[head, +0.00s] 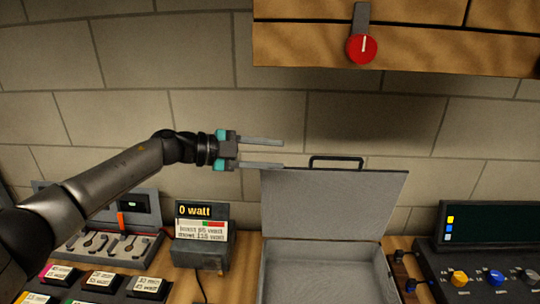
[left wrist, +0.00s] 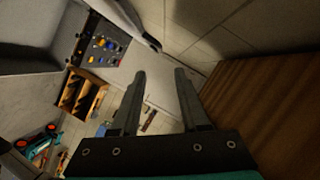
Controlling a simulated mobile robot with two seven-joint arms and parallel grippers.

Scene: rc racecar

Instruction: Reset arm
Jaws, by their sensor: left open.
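My left arm comes in from the left in the head view. Its gripper (head: 262,152) is open and empty, with its two fingers apart and pointing right. It is in the air, left of and about level with the handle on the raised lid (head: 330,205) of a grey case. In the left wrist view the open fingers (left wrist: 160,95) also have nothing between them. My right gripper is not in view.
The open case (head: 325,272) stands on the table. A meter reading "0 watt" (head: 203,245) and labelled blocks (head: 100,281) are at left. A control panel (head: 488,280) is at right. A wooden cabinet with a red knob (head: 361,48) hangs above.

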